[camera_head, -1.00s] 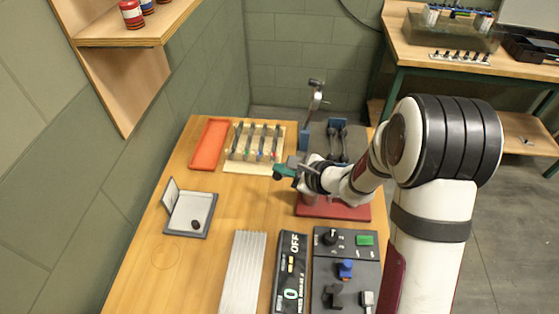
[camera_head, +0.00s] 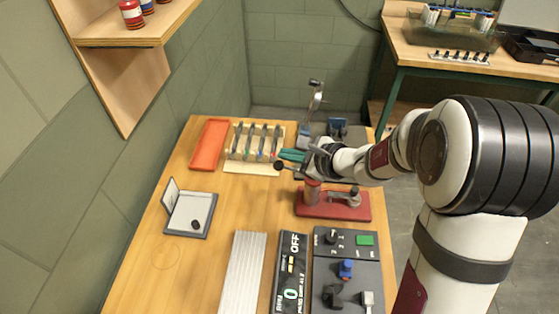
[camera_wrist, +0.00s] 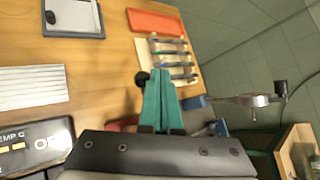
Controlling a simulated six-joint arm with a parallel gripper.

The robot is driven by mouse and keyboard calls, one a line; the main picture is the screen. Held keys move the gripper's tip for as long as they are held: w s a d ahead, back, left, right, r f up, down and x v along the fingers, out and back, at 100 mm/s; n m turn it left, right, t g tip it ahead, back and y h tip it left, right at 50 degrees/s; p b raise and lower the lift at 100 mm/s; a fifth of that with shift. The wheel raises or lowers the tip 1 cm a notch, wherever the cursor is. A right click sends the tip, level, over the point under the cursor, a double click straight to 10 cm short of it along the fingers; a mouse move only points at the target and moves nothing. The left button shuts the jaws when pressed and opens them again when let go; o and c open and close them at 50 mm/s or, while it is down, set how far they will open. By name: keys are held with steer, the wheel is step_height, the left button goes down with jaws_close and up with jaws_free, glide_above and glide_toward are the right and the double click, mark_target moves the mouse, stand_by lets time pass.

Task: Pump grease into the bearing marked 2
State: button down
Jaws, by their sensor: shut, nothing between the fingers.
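My gripper (camera_head: 292,155) has teal fingers, shut and empty, over the table's far half between the beige rack and the red-based fixture. In the wrist view its fingers (camera_wrist: 163,103) point toward the rack. A black round knob (camera_head: 278,165) is beside the fingertips; it also shows in the wrist view (camera_wrist: 142,78). What it joins is partly hidden. The red base (camera_head: 333,208) carries a red cylinder (camera_head: 312,192) and a grey fitting (camera_head: 354,197). I cannot read a bearing marked 2. Part of the dark plate behind is hidden by my arm.
The beige rack (camera_head: 253,168) holds several dark pieces, beside an orange tray (camera_head: 209,144). A crank (camera_head: 316,97) stands at the back. A shallow tray (camera_head: 190,214), ribbed plate (camera_head: 243,273), display (camera_head: 291,270) and switch panel (camera_head: 345,270) are nearer. Bare wood lies at left.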

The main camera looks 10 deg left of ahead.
steer(key=shift+d+r, duration=0.2)
steer(key=shift+r, duration=0.6)
steer(key=shift+d+r, duration=0.25)
steer(key=shift+r, duration=0.6)
steer(key=shift+d+r, duration=0.2)
steer(key=shift+r, duration=0.6)
steer(key=s+a+r+n+g, duration=0.1)
steer(key=s+n+g, duration=0.1)
steer(key=s+n, duration=0.35)
steer(key=s+a+r+n+g, duration=0.1)
steer(key=s+r+n+g, duration=0.1)
steer(key=s, duration=0.6)
steer(key=s+d+f+n+g+h, duration=0.1)
steer(key=s+d+n+h, duration=0.2)
steer(key=s, duration=0.6)
steer(key=s+d+f+n+g+h, duration=0.2)
steer(key=s+d+n+h, duration=0.1)
steer(key=s+d, duration=0.4)
steer(key=s+h, duration=0.1)
steer(key=s, duration=0.1)
steer(key=shift+s+d+f+g, duration=0.3)
steer(key=shift+s, duration=0.05)
steer(key=shift+w+n, duration=0.1)
steer(key=shift+n, duration=0.15)
